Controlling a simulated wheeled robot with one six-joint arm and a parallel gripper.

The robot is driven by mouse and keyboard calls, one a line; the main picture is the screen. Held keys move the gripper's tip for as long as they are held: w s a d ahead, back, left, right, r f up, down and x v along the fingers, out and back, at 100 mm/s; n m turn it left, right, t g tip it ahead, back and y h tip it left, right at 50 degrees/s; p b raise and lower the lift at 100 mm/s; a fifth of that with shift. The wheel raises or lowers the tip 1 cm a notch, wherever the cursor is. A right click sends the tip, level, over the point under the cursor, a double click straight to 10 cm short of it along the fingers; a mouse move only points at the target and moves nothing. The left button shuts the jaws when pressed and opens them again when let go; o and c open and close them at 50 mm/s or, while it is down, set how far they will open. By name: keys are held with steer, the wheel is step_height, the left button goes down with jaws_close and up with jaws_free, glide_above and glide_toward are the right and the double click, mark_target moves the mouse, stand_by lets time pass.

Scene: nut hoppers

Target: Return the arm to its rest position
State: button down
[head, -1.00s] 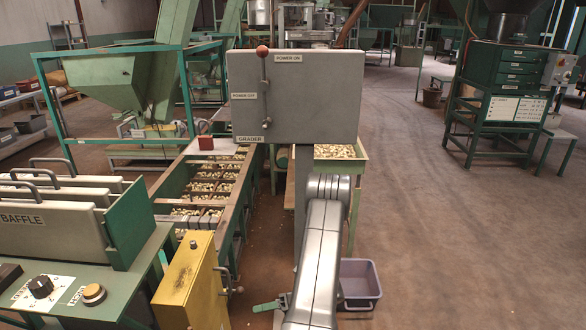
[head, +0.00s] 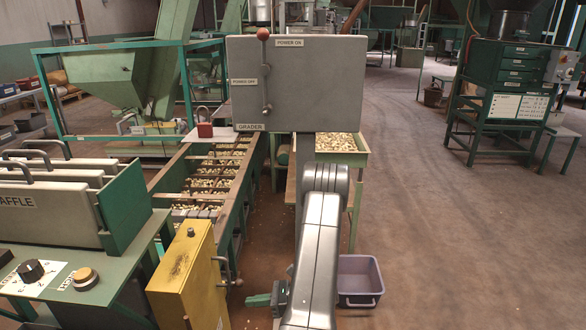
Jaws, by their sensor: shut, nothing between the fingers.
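My arm (head: 318,245) rises from the bottom centre of the head view and is folded in front of the grader panel's post. My gripper (head: 257,300) is low beside the arm, its green fingers pointing left. It is shut and empty, apart from the panel and just right of the yellow box. The grey grader panel (head: 310,90) stands upright above the arm. Its lever with the red ball knob (head: 263,34) points up, at the "POWER ON" label side.
A yellow box (head: 187,275) and the green baffle console (head: 60,250) stand at the left. A long trough of nuts (head: 205,180) runs behind them. A grey-purple bin (head: 359,280) sits on the floor right of my arm. The floor (head: 470,240) further right is clear.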

steer(key=shift+w+d+f+n+t+h+b, duration=0.1)
steer(key=shift+w+d+f+n+t+b, duration=0.25)
steer(key=shift+f+n, duration=0.4)
steer(key=shift+w+d+f+n+t+h+b, duration=0.1)
steer(key=shift+w+f+n+t+b, duration=0.2)
steer(key=shift+f+n+b, duration=0.5)
steer(key=shift+w+d+f+n+t+h+b, duration=0.1)
steer(key=shift+w+d+f+n+t, duration=0.25)
steer(key=shift+n, duration=0.7)
steer(key=shift+a+f, duration=0.1)
